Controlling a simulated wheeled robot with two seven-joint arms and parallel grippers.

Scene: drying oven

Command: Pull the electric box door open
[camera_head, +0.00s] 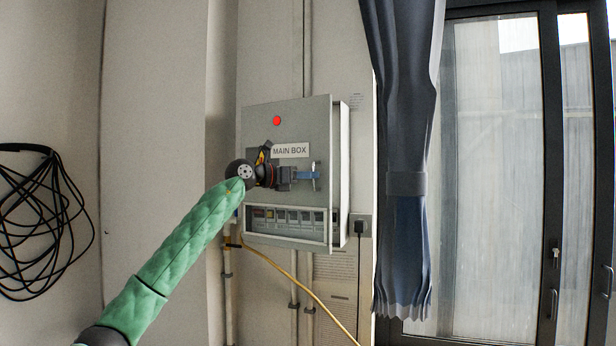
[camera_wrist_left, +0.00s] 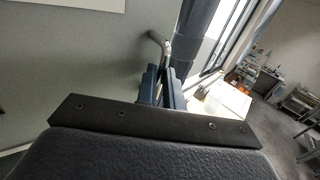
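The metal door handle (camera_head: 316,183) is upright near the door's right edge. My left gripper (camera_head: 309,175) is at this handle, its blue fingers closed around it. In the left wrist view the handle (camera_wrist_left: 155,39) rises from between the fingers (camera_wrist_left: 164,90), partly hidden by them. My right gripper is not in view.
A yellow cable (camera_head: 275,268) runs down below the box. A dark blue curtain (camera_head: 405,150) and a glazed door (camera_head: 490,170) are to the right. A coil of black cable (camera_head: 35,220) hangs on the left wall. The space in front of the box looks clear.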

